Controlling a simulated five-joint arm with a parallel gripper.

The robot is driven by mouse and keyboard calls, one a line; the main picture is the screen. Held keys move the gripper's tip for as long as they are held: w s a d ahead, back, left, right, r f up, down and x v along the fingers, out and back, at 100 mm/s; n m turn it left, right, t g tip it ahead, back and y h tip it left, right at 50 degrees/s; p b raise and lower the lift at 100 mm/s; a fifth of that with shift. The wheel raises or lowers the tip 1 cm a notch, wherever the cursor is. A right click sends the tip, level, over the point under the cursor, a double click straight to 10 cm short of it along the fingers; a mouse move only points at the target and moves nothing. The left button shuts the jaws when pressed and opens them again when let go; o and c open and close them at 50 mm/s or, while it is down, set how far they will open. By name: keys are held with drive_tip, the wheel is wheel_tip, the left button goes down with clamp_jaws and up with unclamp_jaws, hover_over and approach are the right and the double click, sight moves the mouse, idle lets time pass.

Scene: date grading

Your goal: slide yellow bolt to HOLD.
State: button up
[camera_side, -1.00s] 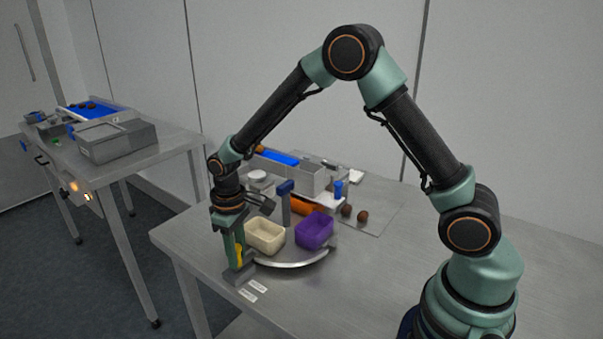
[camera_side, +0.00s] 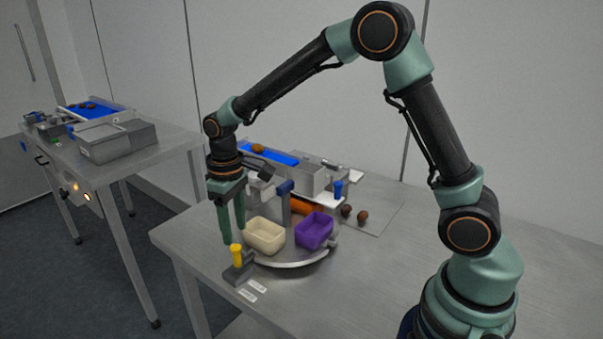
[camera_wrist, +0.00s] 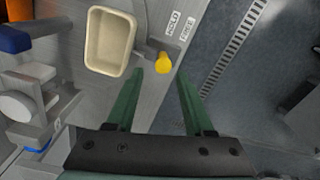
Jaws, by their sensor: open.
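The yellow bolt (camera_side: 237,254) stands upright in a grey bracket (camera_side: 238,274) at the rim of the round turntable, near the table's front left edge. Its yellow knob also shows in the wrist view (camera_wrist: 164,65). My gripper (camera_side: 234,234) is open and empty above the bolt. In the wrist view its fingertips (camera_wrist: 160,73) lie on either side of the knob's line of sight. The HOLD label (camera_wrist: 173,23) lies beside the FREE label (camera_wrist: 187,28), with HOLD nearer the cream tray. I cannot tell which label the bolt lines up with.
A cream tray (camera_side: 265,236) and a purple tray (camera_side: 315,231) sit on the turntable (camera_side: 290,264) to the right of the bolt. A blue-handled post (camera_side: 285,188) stands behind them. The table front right is clear.

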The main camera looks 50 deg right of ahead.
sight(238, 246)
wheel_tip(238, 246, up, 5)
drive_tip(key=shift+r, duration=0.1)
idle(0.4)
drive_tip(key=s+d+r+m+t, duration=0.1)
drive_tip(key=s+d+r+t, duration=0.1)
drive_tip(key=s, duration=0.5)
drive_tip(key=s+d+r+m+t, duration=0.2)
drive_tip(key=s+d+r+t, duration=0.1)
drive_tip(key=s+r, duration=0.3)
drive_tip(key=shift+s+d+r+t, duration=0.3)
drive_tip(key=shift+s+d, duration=0.55)
drive_tip(key=shift+s, duration=0.15)
idle(0.4)
